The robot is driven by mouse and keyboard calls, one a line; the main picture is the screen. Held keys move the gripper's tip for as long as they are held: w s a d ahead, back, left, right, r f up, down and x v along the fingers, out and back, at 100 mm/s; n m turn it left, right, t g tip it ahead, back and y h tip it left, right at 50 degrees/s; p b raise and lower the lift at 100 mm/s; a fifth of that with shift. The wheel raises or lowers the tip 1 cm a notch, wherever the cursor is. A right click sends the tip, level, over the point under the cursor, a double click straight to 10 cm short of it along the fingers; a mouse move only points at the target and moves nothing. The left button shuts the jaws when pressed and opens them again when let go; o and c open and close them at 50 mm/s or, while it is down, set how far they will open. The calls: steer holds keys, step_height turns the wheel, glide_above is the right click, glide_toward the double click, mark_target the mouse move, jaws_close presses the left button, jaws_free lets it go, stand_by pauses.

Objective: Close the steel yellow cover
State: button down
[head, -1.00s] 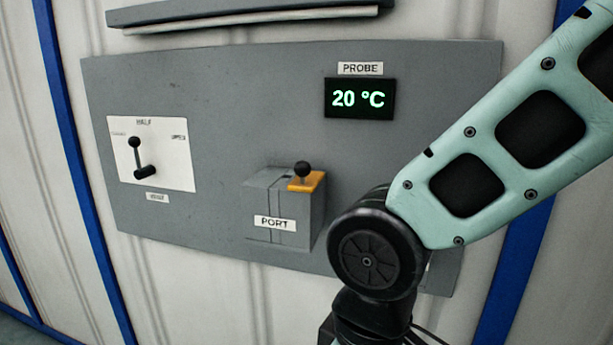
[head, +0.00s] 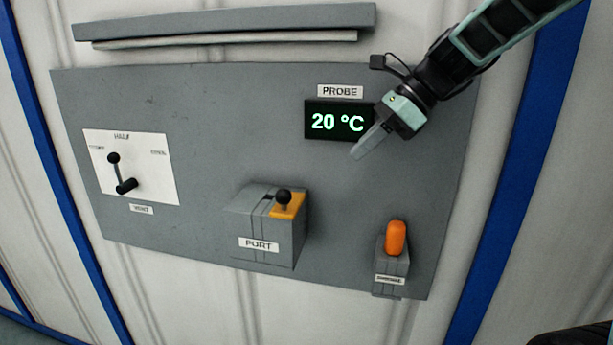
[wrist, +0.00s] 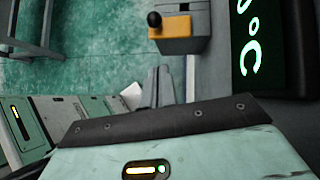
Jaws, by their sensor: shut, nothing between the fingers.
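The yellow cover (head: 291,207) with a black ball knob sits on the right part of the top of the grey PORT box (head: 262,227). A small dark gap shows in the box top just left of it. In the wrist view the cover (wrist: 174,27) and its knob are near the top middle. My gripper (head: 359,153) is shut and empty, in front of the panel by the lower right of the PROBE display. It is above and right of the cover, apart from it. Its fingers (wrist: 157,88) also show in the wrist view.
The PROBE display (head: 338,120) reads 20 °C. An orange handle (head: 395,238) on a grey base is at the lower right of the panel. A black lever (head: 116,173) on a white plate is at left. A grey ledge (head: 225,22) runs above.

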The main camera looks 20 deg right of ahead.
mark_target(288, 195)
steer(key=a+r+p+x, duration=0.1)
steer(key=p+x, duration=0.2)
steer(key=x, duration=0.9)
steer(key=shift+w+a+p, duration=0.3)
steer(key=shift+w+a, duration=0.1)
steer(key=shift+a, duration=0.25)
steer(key=shift+a, duration=0.1)
